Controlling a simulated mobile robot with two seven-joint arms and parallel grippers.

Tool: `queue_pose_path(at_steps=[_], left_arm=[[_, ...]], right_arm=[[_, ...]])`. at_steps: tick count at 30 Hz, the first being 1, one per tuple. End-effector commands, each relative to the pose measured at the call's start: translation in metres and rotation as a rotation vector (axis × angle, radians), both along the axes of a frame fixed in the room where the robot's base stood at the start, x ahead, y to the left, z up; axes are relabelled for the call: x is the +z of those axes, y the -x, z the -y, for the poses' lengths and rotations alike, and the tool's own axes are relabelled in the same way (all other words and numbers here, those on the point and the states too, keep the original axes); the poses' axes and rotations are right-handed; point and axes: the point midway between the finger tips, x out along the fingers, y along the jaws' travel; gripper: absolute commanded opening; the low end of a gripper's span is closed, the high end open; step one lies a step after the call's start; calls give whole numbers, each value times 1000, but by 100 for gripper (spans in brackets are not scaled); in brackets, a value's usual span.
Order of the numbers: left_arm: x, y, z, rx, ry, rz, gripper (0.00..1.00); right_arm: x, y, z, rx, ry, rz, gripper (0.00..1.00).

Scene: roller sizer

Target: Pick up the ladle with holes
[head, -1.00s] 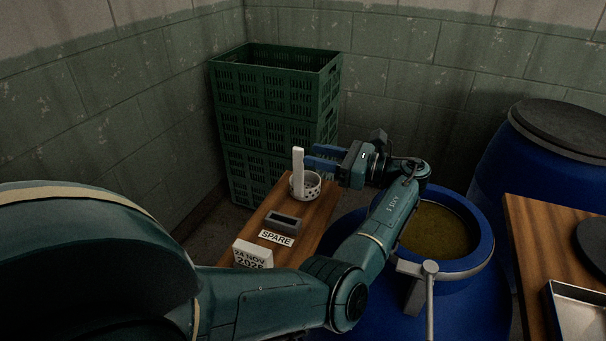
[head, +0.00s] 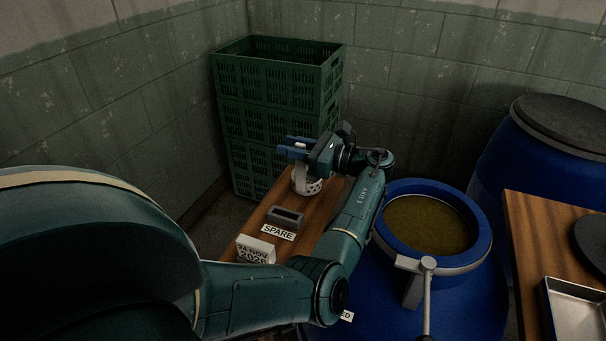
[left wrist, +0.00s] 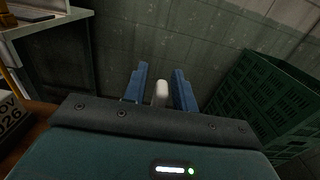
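The ladle with holes (head: 307,185) is white, with a round perforated bowl resting on the wooden board (head: 323,215) and a handle standing upright. My left gripper (head: 291,147) is at the top of the handle, its two blue fingers spread and pointing left. In the left wrist view the white handle end (left wrist: 160,93) stands between the blue fingers (left wrist: 161,72), with a gap on both sides. The upper handle is partly hidden by the fingers in the head view. My right gripper is not in view.
Green stacked crates (head: 278,95) stand close behind the ladle. An open blue barrel (head: 470,265) of brownish contents stands right. A metal tray (head: 580,318) is at far right.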

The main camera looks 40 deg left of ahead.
Motion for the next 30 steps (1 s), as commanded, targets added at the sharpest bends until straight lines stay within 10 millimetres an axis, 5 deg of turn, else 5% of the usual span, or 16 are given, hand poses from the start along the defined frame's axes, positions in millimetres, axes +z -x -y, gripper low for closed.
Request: queue_pose_path(at_steps=[10, 21, 30], left_arm=[[0, 0, 0, 0, 0, 0, 0], [2, 0, 0, 0, -1, 2, 0], [49, -1, 0, -1, -2, 8, 0]], right_arm=[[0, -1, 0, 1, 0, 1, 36], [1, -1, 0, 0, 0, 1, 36], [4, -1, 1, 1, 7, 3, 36]])
